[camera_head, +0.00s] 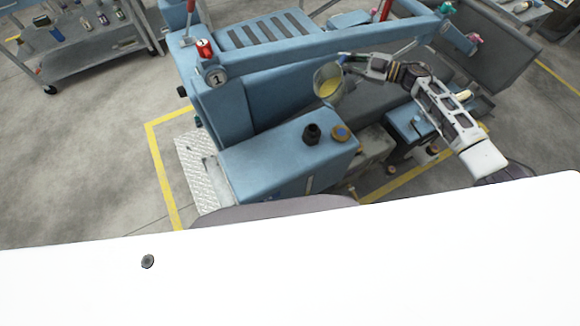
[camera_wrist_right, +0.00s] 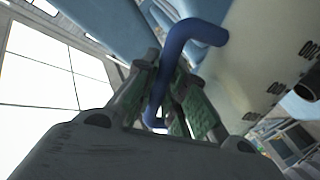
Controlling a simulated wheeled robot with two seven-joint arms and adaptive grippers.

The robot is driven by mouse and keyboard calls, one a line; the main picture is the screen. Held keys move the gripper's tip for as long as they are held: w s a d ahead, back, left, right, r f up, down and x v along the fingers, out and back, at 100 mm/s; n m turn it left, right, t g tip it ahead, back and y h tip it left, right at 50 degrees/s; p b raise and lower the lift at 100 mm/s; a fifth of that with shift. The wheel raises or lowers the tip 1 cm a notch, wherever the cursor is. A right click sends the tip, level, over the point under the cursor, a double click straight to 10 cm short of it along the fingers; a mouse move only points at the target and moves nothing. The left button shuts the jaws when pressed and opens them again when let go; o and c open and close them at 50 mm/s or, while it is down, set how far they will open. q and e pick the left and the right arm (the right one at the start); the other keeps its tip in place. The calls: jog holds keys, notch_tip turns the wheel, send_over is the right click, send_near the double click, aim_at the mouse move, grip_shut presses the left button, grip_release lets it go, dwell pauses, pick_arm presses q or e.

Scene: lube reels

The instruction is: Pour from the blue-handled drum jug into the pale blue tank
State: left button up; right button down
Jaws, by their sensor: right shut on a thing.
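The drum jug (camera_head: 319,88) is a pale round vessel with yellow content visible inside its open top. My right gripper (camera_head: 352,64) is shut on its blue handle (camera_wrist_right: 168,65), and the pale jug wall (camera_wrist_right: 250,50) is beside the fingers in the right wrist view. The jug is held above and behind the pale blue tank (camera_head: 265,165), apart from its filler opening. I cannot tell the jug's exact tilt. My left gripper is not in view.
A blue machine frame with a long beam (camera_head: 300,55) stands behind the tank. A dark blue box (camera_head: 415,128) stands right of the tank. A grey cart (camera_head: 75,50) with bottles is at the far left.

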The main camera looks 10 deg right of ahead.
jog(key=shift+r, duration=0.1)
dwell(0.5)
jog(key=shift+s+a+r+n, duration=0.1)
jog(key=shift+r+n, duration=0.15)
jog(key=shift+n, duration=0.25)
dwell(0.4)
jog(key=shift+s+a+r+n+h+p, duration=0.2)
jog(key=shift+n+h+p, duration=0.15)
jog(key=shift+n, duration=0.25)
dwell(0.3)
jog(key=shift+s+a+n, duration=0.2)
jog(key=shift+s+n, duration=0.05)
jog(key=shift+n, duration=0.25)
jog(key=shift+s+a, duration=0.1)
dwell(0.4)
